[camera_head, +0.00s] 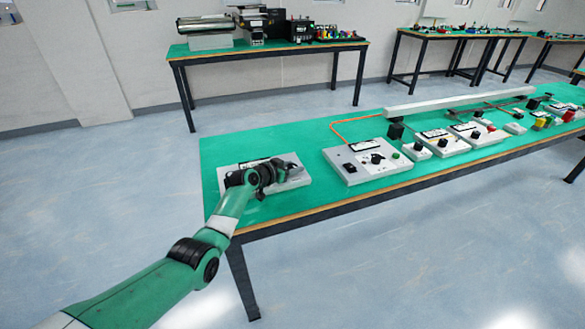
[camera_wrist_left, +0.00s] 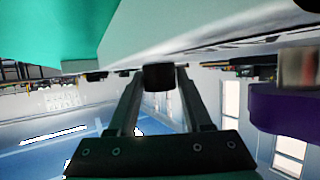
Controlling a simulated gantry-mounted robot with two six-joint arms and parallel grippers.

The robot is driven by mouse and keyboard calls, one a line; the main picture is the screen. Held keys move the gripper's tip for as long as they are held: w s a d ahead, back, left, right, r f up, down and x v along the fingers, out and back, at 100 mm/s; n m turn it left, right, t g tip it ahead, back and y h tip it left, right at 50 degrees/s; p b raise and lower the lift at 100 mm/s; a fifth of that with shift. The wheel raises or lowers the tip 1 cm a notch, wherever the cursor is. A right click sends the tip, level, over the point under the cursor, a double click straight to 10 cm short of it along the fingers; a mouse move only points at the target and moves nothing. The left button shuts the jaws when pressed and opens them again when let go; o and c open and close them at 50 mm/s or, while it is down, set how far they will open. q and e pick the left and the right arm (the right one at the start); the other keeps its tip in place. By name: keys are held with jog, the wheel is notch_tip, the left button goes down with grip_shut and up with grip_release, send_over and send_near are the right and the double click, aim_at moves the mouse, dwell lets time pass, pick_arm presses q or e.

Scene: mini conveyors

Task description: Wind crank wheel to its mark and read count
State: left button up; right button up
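A light grey unit (camera_head: 293,184) lies on the near left end of the green table. Its dark strip-like part shows behind my left gripper (camera_head: 287,170), which hides much of its top. I cannot make out a wheel, a mark or a count. In the left wrist view, a short black knob (camera_wrist_left: 158,77) stands out from a pale surface, between the fingertips of my left gripper (camera_wrist_left: 158,82). The fingers close in on both sides of the knob and appear to touch it. My right gripper is in neither view.
On the same green table (camera_head: 225,147), a white control box (camera_head: 350,175) with a black knob stands to the right, with an orange cable behind it. More boxes and a long pale conveyor bar (camera_head: 460,102) lie farther right. Another table with machines stands behind.

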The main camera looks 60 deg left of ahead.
pick_arm(q)
jog(key=shift+o, duration=1.4)
jog(key=shift+r, duration=0.15)
jog(key=shift+s+d+r+p, duration=0.1)
jog(key=shift+s+r+p, duration=0.1)
jog(key=shift+p, duration=0.2)
jog(key=p+v, duration=0.7)
jog(key=v, duration=0.3)
jog(key=shift+s+d+f, duration=0.1)
jog(key=shift+s, duration=0.05)
jog(key=shift+s+d, duration=0.15)
jog(key=shift+s, duration=0.25)
